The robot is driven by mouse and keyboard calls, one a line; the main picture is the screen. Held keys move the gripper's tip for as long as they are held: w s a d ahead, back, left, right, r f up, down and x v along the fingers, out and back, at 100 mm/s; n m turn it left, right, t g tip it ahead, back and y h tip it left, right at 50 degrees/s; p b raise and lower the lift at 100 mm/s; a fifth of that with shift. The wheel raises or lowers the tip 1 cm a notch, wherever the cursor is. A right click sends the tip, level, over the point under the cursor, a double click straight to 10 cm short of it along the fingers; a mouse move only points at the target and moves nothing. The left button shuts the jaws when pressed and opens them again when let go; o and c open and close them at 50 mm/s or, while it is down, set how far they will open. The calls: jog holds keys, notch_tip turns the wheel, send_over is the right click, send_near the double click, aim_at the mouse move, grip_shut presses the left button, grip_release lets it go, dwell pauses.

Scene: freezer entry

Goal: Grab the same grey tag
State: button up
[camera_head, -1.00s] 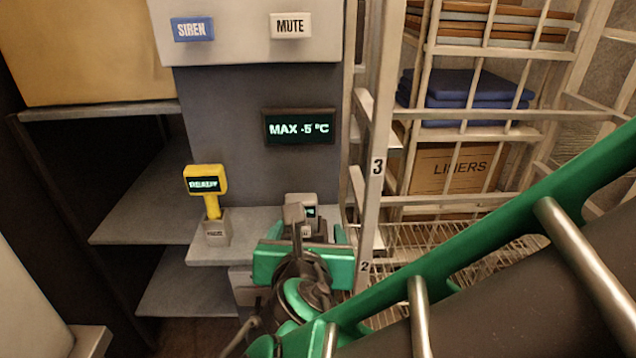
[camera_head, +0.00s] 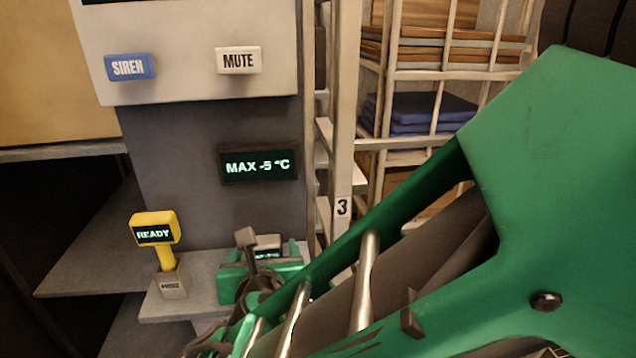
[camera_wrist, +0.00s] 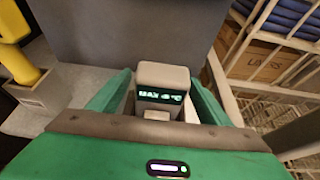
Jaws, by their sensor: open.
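The grey tag (camera_wrist: 162,88) has a small dark display with green text, partly legible as "MAX" and "°C". In the wrist view it stands upright between the two green fingers of my gripper (camera_wrist: 158,100), which is open around it. I cannot tell whether either finger touches it. In the head view my gripper (camera_head: 262,272) is over the grey shelf (camera_head: 215,262), and only a bit of the tag (camera_head: 267,254) shows behind my wrist parts. The tag's lower part is hidden by the gripper body in the wrist view.
A yellow tag reading READY (camera_head: 154,230) stands in a grey holder (camera_head: 172,283) left of my gripper. Behind are a MAX -5 °C display (camera_head: 258,165), a blue SIREN button (camera_head: 130,67) and a white MUTE button (camera_head: 238,60). A wire rack post (camera_head: 342,160) rises close on the right.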

jog(key=shift+x, duration=1.5)
jog(key=c, duration=1.3)
jog(key=shift+o, duration=0.2)
jog(key=shift+r, duration=0.15)
